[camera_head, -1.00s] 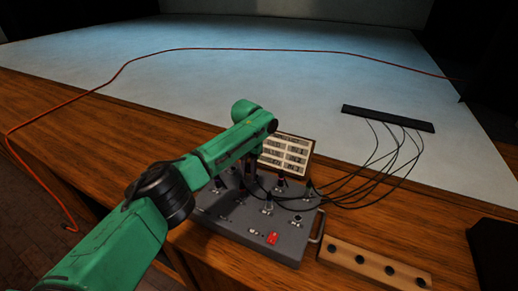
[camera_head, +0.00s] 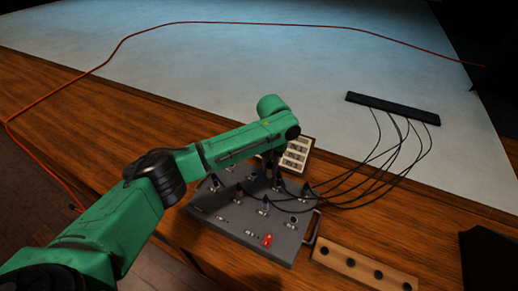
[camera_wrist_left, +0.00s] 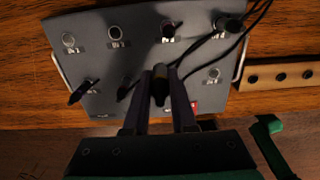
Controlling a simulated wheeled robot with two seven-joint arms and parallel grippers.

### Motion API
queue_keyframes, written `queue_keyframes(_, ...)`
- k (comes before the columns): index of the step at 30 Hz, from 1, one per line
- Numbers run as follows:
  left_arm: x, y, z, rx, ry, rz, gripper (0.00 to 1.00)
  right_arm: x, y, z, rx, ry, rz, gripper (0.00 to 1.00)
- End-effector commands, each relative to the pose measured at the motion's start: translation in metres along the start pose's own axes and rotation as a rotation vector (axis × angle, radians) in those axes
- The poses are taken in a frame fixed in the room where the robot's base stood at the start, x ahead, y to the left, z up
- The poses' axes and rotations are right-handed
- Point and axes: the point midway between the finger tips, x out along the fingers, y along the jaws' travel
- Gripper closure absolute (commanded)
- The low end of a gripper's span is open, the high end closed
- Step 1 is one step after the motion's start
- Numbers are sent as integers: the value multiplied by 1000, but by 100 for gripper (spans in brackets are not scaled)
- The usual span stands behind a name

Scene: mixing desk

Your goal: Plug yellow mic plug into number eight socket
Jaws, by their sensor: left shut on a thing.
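The grey mixing desk (camera_head: 228,232) sits on the wooden table with several dark plugs standing in it. In the left wrist view its panel (camera_wrist_left: 105,57) shows two rows of labelled sockets, too small to read surely. My left gripper (camera_head: 271,166) hangs over the desk's back part, its fingers largely hidden by my arm. In the left wrist view my left gripper (camera_wrist_left: 162,78) is shut on a dark plug (camera_wrist_left: 160,92) above the panel. I cannot make out yellow on it, or whether it touches a socket. My right gripper is not in view.
Black cables (camera_head: 372,190) run from the desk to a black bar (camera_head: 393,107) on the pale surface. A wooden strip with dark holes (camera_head: 364,268) lies right of the desk. A labelled board (camera_head: 297,153) stands behind it. A red cable (camera_head: 121,45) crosses the background.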

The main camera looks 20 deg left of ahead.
Motion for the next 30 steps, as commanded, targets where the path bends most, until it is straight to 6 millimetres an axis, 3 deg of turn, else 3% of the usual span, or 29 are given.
queue_keyframes(1, -6, -12, -6, 5, 0, -1, 100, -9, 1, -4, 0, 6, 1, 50)
queue_keyframes(6, -10, -48, -26, 4, 0, -1, 100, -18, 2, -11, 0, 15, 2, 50)
queue_keyframes(17, -19, -117, -61, 3, -2, -2, 100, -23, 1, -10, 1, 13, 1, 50)
queue_keyframes(24, 38, -117, -62, -3, 2, 0, 100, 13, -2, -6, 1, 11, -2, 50)
queue_keyframes(30, 69, -117, -61, -1, 1, 0, 100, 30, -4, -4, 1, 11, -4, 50)
